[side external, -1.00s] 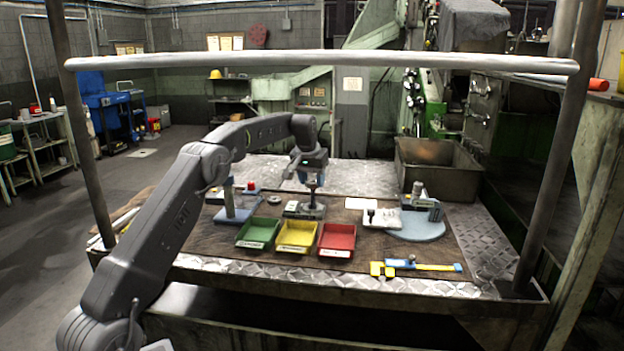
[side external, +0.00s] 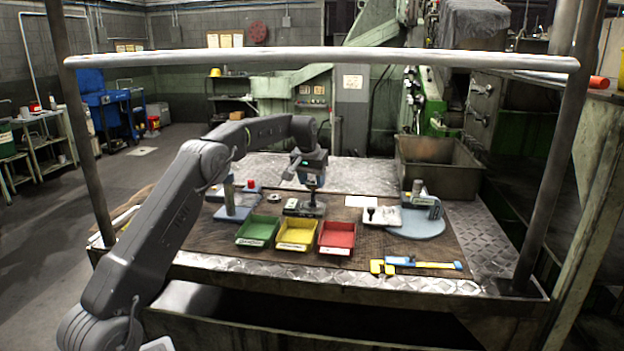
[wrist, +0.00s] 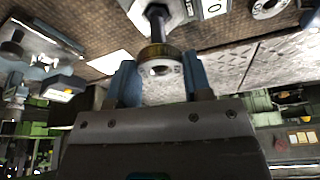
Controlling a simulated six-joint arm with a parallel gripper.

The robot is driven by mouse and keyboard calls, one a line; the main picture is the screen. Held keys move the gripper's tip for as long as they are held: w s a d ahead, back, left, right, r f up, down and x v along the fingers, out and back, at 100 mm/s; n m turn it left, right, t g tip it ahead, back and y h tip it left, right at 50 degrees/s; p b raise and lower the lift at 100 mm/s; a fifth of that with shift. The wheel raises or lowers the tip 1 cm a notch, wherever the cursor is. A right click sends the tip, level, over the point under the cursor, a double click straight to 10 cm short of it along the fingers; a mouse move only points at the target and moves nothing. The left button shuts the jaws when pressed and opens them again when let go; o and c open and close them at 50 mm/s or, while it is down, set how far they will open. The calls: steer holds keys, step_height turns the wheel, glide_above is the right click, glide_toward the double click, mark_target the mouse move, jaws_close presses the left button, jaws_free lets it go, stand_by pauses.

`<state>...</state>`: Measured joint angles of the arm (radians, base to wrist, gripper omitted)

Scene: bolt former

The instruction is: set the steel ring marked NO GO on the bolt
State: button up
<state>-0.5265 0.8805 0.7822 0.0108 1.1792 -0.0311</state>
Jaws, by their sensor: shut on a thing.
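My gripper (wrist: 160,72) has blue fingers, shut on the sides of a steel ring (wrist: 160,54) with a yellowish-brown outer band. No NO GO marking can be read on it. The dark bolt (wrist: 157,22) stands on a pale block, and the held ring is in line with its free end. I cannot tell whether the ring is around the bolt tip or just off it. In the side view my gripper (side external: 312,181) is directly over the bolt's block (side external: 304,208); the ring is too small to make out there.
A second ring (wrist: 269,8) lies beside the block. Green (side external: 258,231), yellow (side external: 296,234) and red (side external: 337,237) bins stand in front. A blue-based post (side external: 232,210) stands left, a gauge stand (side external: 420,215) right, a yellow-blue caliper (side external: 415,265) at the front.

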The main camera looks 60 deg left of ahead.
steer(key=o, duration=1.1)
steer(key=shift+c, duration=0.2)
steer(key=shift+r, duration=2.95)
